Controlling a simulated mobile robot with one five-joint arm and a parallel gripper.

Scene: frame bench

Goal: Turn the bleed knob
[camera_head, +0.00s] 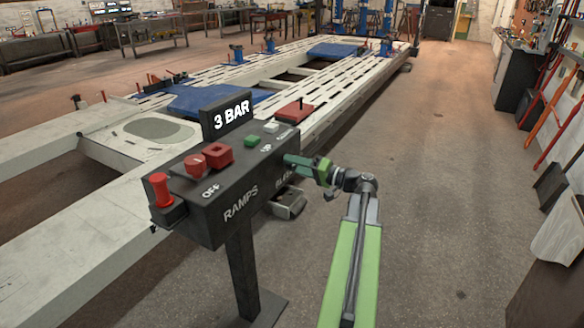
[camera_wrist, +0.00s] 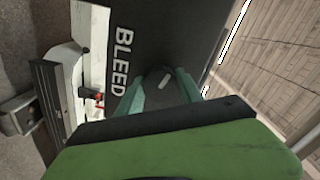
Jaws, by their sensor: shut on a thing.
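The bleed knob (camera_wrist: 160,82) is a dark round knob with a pale mark, on the black panel beside the white word BLEED in the wrist view. My gripper (camera_wrist: 165,92) has its two green fingers on either side of the knob, shut on it.
The box top holds a red mushroom button (camera_head: 160,188), a red rotary switch (camera_head: 195,165), a red square guard (camera_head: 218,155), a green button (camera_head: 252,141) and a 3 BAR display (camera_head: 228,115). The long white frame bench (camera_head: 335,90) lies behind.

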